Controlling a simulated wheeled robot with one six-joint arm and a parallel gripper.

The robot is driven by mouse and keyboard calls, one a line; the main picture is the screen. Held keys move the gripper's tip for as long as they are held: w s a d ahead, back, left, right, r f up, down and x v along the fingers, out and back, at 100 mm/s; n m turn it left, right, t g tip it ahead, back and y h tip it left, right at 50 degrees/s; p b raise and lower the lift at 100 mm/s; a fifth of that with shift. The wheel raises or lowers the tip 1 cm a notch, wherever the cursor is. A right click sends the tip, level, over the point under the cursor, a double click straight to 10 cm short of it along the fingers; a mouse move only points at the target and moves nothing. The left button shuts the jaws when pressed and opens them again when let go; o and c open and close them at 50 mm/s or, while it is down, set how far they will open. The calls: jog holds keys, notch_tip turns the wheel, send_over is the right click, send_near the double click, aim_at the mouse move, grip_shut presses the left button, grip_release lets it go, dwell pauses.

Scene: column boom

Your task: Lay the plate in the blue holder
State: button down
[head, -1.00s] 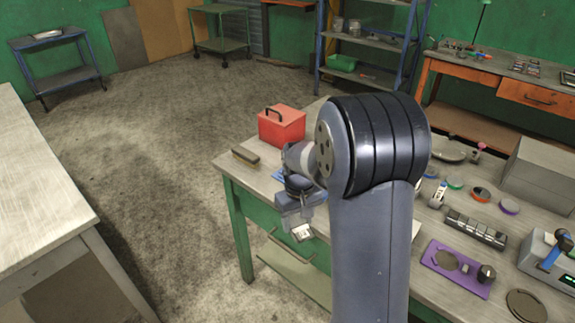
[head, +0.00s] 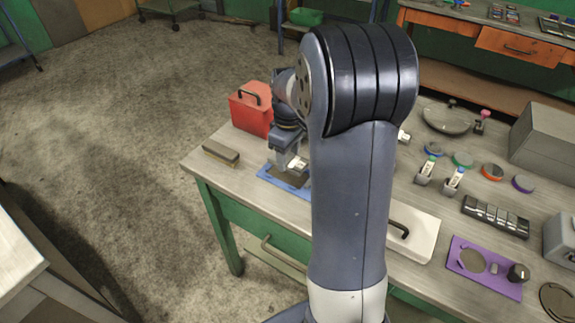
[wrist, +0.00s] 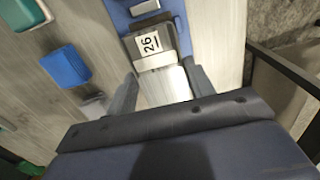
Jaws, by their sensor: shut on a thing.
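The blue holder (head: 268,172) lies on the workbench near its left end. It also shows at the top of the wrist view (wrist: 116,12). My gripper (head: 290,157) is over the holder and points down. In the wrist view its fingers (wrist: 163,88) are shut on the plate (wrist: 182,42), a dark piece with a white label reading 26 and a pale metal part between the fingers. The plate (head: 287,180) is at or just above the holder; I cannot tell whether it touches. My arm hides the holder's right side in the head view.
A red toolbox (head: 251,110) stands behind the holder, and a brush-like block (head: 220,153) lies to its left. A white handled panel (head: 420,236) and a purple tray (head: 462,262) are on the right. A blue block (wrist: 65,67) lies at left in the wrist view.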

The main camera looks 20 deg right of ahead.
aim_at(288, 160)
jog(key=shift+f, duration=2.1)
jog(key=shift+f, duration=0.15)
jog(key=c, duration=0.6)
grip_release()
notch_tip(288, 160, up, 12)
jog(key=shift+r, duration=0.15)
